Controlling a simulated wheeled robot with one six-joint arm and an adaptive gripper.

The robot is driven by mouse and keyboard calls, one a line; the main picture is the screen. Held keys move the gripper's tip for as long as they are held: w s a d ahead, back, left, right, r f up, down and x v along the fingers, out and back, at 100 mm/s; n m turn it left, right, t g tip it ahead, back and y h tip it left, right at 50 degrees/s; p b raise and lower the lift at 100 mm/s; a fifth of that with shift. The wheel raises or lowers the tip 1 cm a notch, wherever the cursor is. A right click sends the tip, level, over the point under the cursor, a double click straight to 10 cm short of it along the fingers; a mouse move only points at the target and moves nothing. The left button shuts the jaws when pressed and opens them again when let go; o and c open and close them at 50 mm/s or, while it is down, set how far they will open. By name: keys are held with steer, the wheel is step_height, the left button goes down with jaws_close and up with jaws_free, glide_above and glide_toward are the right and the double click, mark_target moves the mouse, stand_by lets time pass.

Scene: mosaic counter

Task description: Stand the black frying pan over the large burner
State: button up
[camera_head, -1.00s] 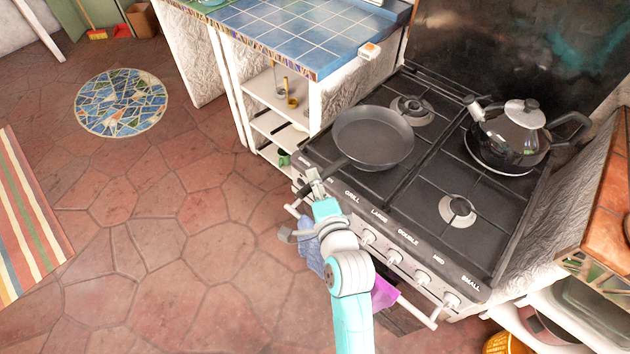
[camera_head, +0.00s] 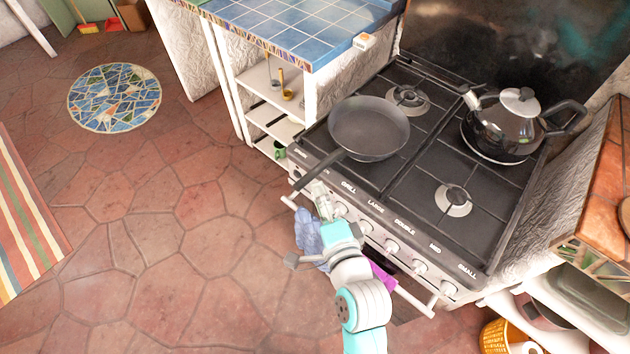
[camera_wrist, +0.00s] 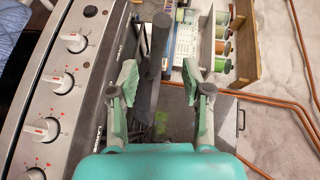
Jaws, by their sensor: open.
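The black frying pan (camera_head: 372,130) sits upright on the front left of the hob, its handle pointing to the front left over the hob's edge. It hides whatever burner is beneath it. My gripper (camera_head: 318,190) is open at the front of the stove, just below the handle's end. In the wrist view, the dark handle (camera_wrist: 157,60) shows between the two spread fingers of my gripper (camera_wrist: 160,88), with gaps on both sides. Burners show at the back left (camera_head: 408,98) and front right (camera_head: 453,199); I cannot tell which burner is the large one.
A black kettle (camera_head: 508,125) stands at the back right of the hob. Control knobs (camera_head: 392,247) and an oven rail with a blue cloth (camera_head: 309,236) are close to my arm. A blue tiled counter (camera_head: 300,30) adjoins on the left. The floor to the left is open.

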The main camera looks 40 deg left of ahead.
steer(key=shift+v, duration=2.15)
steer(key=shift+d, duration=0.1)
steer(key=s+d+f+n+t+h, duration=0.15)
steer(key=s+d+f+h, duration=0.25)
steer(key=d, duration=0.8)
steer(key=s+d+f+t+h, duration=0.3)
steer(key=d+f, duration=0.1)
steer(key=d, duration=0.8)
steer(key=s+d+r+n+h, duration=0.2)
steer(key=s+d, duration=0.3)
steer(key=s, duration=0.3)
steer(key=s+d+r+n+h, duration=0.2)
steer(key=s+d+h, duration=0.2)
steer(key=s+d, duration=0.2)
steer(key=s, duration=0.2)
steer(key=shift+s+n, duration=0.25)
steer(key=shift+n, duration=0.1)
steer(key=shift+t, duration=0.25)
